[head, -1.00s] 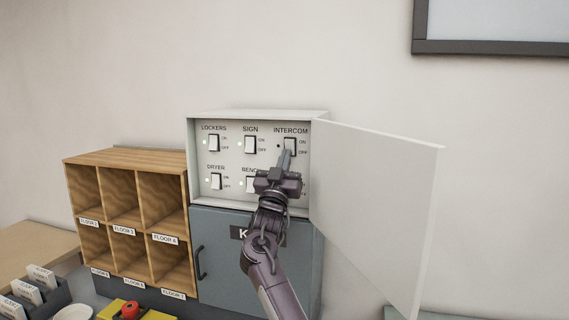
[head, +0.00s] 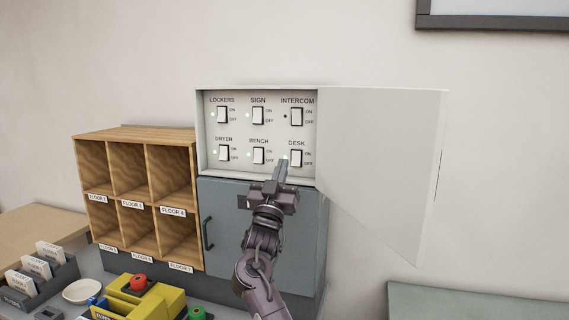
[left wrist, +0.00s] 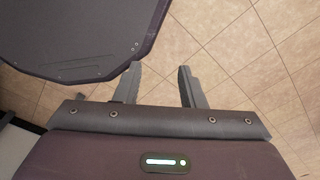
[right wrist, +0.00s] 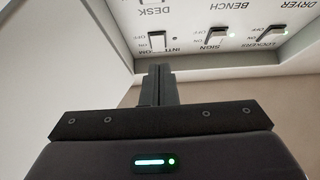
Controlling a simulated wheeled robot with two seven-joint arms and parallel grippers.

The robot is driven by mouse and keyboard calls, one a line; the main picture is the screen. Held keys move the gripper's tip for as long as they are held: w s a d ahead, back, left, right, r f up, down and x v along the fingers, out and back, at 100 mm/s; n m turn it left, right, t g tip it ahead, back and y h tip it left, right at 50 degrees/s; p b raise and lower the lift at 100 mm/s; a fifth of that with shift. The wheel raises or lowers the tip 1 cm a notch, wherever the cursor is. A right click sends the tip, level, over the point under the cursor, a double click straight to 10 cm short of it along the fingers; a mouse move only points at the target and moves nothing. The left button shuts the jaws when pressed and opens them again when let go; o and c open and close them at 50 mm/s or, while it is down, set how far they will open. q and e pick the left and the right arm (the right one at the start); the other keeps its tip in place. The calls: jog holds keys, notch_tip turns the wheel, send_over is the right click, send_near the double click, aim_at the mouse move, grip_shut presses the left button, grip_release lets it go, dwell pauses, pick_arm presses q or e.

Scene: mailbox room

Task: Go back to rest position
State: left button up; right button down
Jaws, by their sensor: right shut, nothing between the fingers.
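My right gripper (head: 280,166) is shut and empty. Its fingertips are in front of the lower part of the switch panel (head: 240,137), just below and left of the DESK switch (head: 296,158). In the right wrist view the closed fingers (right wrist: 160,72) point up towards the panel. The INTERCOM switch (head: 296,117) shows unobstructed, with a dark indicator beside it. The SIGN switch (head: 258,116) and LOCKERS switch (head: 222,116) have green lights. My left gripper (left wrist: 160,72) is open and empty above the tiled floor; it is outside the head view.
The panel's white door (head: 380,165) stands open to the right. A grey cabinet (head: 265,235) is below. Wooden pigeonholes (head: 130,134) stand to the left. A yellow block with a red knob (head: 138,282), a white dish (head: 82,291) and a card tray (head: 68,272) are on the counter.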

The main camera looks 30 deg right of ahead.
pick_arm(q)
jog(key=shift+s+a+f, duration=0.15)
jog(key=shift+s+a, duration=0.15)
jog(key=shift+a, duration=0.1)
pick_arm(e)
jog(key=shift+f, duration=0.35)
pick_arm(q)
jog(key=shift+a, duration=0.1)
pick_arm(e)
jog(key=shift+s, duration=0.1)
